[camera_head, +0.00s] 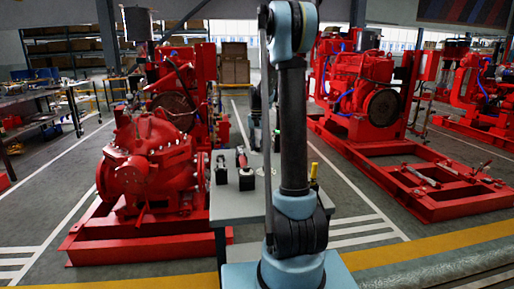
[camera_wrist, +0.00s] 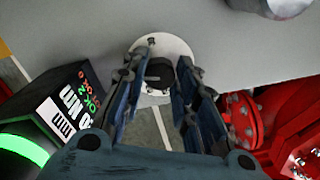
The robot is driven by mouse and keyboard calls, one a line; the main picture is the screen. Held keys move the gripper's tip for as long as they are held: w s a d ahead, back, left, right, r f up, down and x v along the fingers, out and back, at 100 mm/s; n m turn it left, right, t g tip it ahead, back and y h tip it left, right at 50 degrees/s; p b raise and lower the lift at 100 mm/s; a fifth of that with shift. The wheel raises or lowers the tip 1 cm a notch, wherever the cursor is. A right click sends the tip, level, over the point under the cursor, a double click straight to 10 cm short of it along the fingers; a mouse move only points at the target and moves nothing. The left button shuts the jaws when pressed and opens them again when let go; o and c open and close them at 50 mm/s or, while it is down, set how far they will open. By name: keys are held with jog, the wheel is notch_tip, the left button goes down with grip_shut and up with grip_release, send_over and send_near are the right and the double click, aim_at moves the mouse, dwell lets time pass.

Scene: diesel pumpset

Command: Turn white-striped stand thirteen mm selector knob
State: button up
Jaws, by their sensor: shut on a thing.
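In the wrist view, a dark round knob (camera_wrist: 160,72) sits at the middle of a white round plate (camera_wrist: 172,46) with a small dark mark at its rim. My gripper (camera_wrist: 158,75) reaches down over it with one finger on each side and is shut on the knob. The fingers hide parts of the plate. A black box (camera_wrist: 90,85) with white, red and green lettering and a white label stands at the left, with a lit green ring (camera_wrist: 25,148) by it. In the head view, my arm hides the knob.
In the head view, a grey table (camera_head: 228,200) carries a red-and-black tool (camera_head: 242,160) and a dark item with a white base (camera_head: 220,168). Red pumpsets stand left (camera_head: 150,165) and right (camera_head: 375,95). A pale rounded object (camera_wrist: 283,6) is at the wrist view's top right.

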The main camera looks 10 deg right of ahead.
aim_at(257, 147)
jog(key=shift+w+m, duration=0.1)
jog(key=shift+m, duration=0.3)
jog(key=o, duration=1)
jog(key=shift+o, duration=0.2)
jog(key=shift+r, duration=0.1)
notch_tip(257, 147, up, 12)
jog(key=shift+f, duration=0.2)
